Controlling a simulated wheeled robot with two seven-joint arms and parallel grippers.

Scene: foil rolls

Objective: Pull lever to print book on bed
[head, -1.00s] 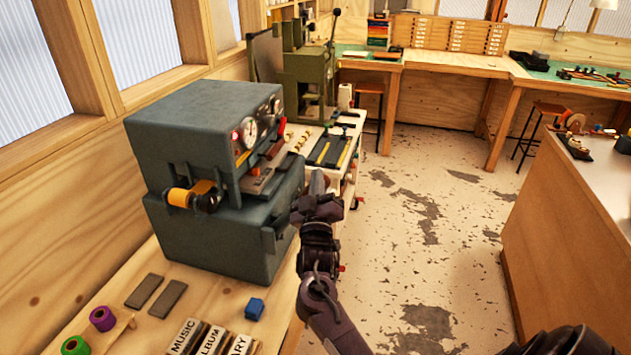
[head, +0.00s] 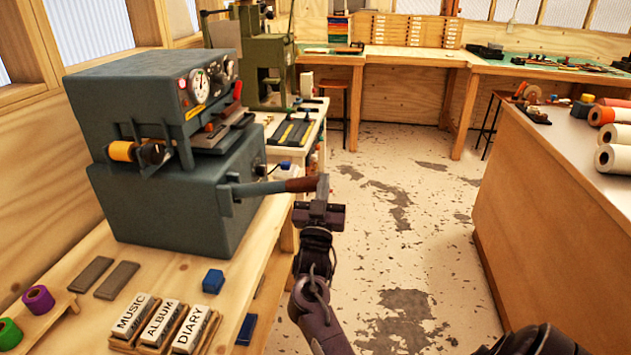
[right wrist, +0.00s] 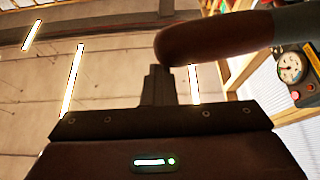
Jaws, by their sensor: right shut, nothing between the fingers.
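The grey press (head: 170,205) stands on the wooden bench at left. Its lever (head: 262,188) sticks out to the right from the press's front side, a grey bar ending in a brown grip (head: 300,185). My right gripper (head: 323,184) is shut and empty beside the grip's end; whether they touch I cannot tell. In the right wrist view the brown grip (right wrist: 215,42) passes just above the closed fingers (right wrist: 157,85). The press bed (head: 222,135) sits under the gauge head; a flat brownish piece is on it, too small to identify surely. My left gripper is not in view.
Type blocks marked MUSIC, ALBUM and DIARY (head: 162,322) stand at the bench front, near two grey bars (head: 105,278) and a blue block (head: 213,281). A green press (head: 265,55) is behind. Open floor (head: 400,230) lies right, before a wooden counter (head: 550,220).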

